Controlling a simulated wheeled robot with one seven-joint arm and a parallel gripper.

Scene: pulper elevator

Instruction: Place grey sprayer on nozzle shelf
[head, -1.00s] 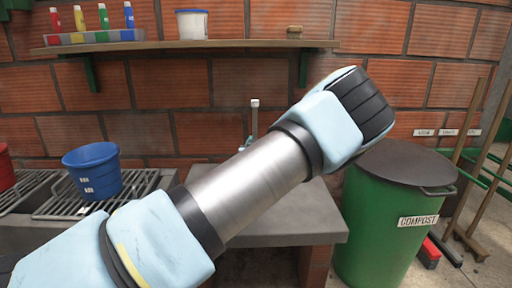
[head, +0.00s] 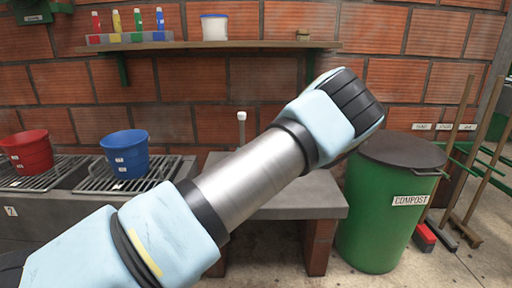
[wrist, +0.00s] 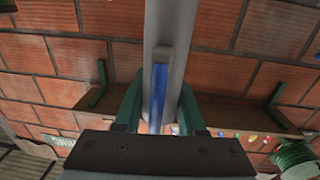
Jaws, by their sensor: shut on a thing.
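A long grey thing with a blue strip, which I take for the grey sprayer (wrist: 172,28), runs down the middle of the wrist view. My gripper (wrist: 158,105) has its green fingers on both sides of it and is shut on it. In the head view my arm hides the gripper. The shelf also shows in the wrist view (wrist: 235,112), beyond the gripper.
A white tub (head: 214,28) and a small brown item (head: 303,34) stand on the shelf. Red (head: 28,153) and blue (head: 126,155) buckets sit on grates at left. A green compost bin (head: 385,220) stands right of a grey counter (head: 300,200).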

